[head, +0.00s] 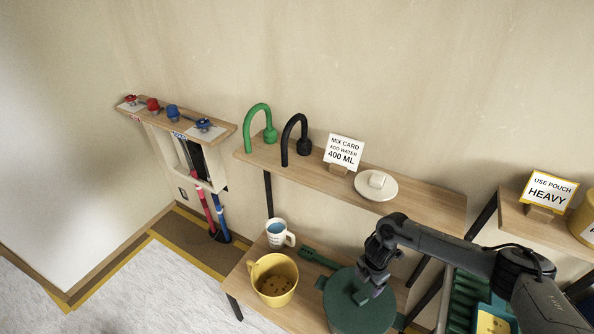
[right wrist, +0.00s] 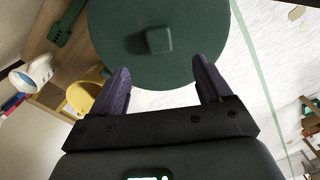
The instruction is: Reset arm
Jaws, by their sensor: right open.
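My right arm comes in from the right in the head view, and its gripper (head: 372,284) hangs above a dark green round lid (head: 350,312) on the lower shelf. In the right wrist view the two purple fingers of the gripper (right wrist: 162,68) are apart with nothing between them. The green lid (right wrist: 110,40) with its square knob (right wrist: 158,40) lies beyond the fingertips, apart from them as far as I can tell. My left gripper is in neither view.
A yellow pot (head: 273,282), a white cup (head: 279,235) and a green tool (head: 318,257) are on the lower shelf. The upper shelf (head: 310,178) holds green and black taps, a mix card (head: 343,152) and a white dish (head: 376,187). A "HEAVY" sign (head: 547,192) stands right.

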